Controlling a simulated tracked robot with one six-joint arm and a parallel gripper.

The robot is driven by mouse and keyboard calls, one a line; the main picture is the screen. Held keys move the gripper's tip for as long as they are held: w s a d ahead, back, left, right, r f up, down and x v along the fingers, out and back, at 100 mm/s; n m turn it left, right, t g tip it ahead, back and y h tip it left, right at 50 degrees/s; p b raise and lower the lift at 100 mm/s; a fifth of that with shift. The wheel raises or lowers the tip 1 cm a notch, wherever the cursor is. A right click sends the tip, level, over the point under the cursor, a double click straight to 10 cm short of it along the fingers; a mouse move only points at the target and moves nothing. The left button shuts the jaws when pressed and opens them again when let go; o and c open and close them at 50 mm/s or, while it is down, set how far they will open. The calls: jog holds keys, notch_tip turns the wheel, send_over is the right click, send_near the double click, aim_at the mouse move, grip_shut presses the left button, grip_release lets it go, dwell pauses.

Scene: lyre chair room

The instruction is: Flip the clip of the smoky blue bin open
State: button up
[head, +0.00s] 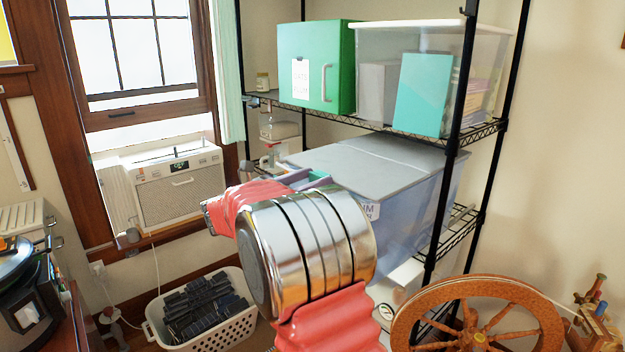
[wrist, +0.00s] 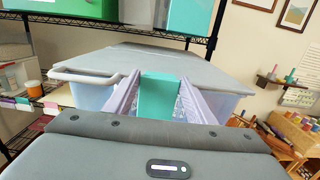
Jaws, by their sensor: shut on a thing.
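The smoky blue bin (head: 422,200) stands on the middle rack shelf under a grey lid (head: 375,160). In the wrist view, the bin (wrist: 92,98) and its lid (wrist: 150,60) lie straight ahead. My gripper (head: 308,178) is at the bin's near left side. Its lavender fingers are shut on a flat teal piece (wrist: 160,95), which looks like the bin's clip. My arm hides part of the bin's front, and I cannot see the clip's hinge.
Above the bin, the upper wire shelf holds a green box (head: 310,70) and a clear tub (head: 490,70). A black rack post (head: 455,150) rises at the bin's right. A spinning wheel (head: 480,315), a white basket (head: 200,310) and a window air conditioner (head: 180,190) stand around.

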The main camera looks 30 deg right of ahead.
jog(key=shift+a+f+t+h, duration=0.1)
jog(key=shift+a+f+h, duration=0.15)
jog(key=shift+h, duration=0.5)
jog(key=shift+a+f+t+h, duration=0.1)
jog(key=shift+a+f+h, duration=0.1)
jog(key=shift+h, duration=0.6)
jog(key=shift+a+f+t+h, duration=0.1)
jog(key=shift+a+f+h, duration=0.15)
jog(key=shift+h, duration=0.5)
jog(key=o, duration=1)
jog(key=shift+o, duration=0.2)
jog(key=v, duration=1.3)
jog(key=shift+a+f, duration=0.2)
jog(key=shift+a, duration=0.1)
jog(key=shift+s, duration=0.1)
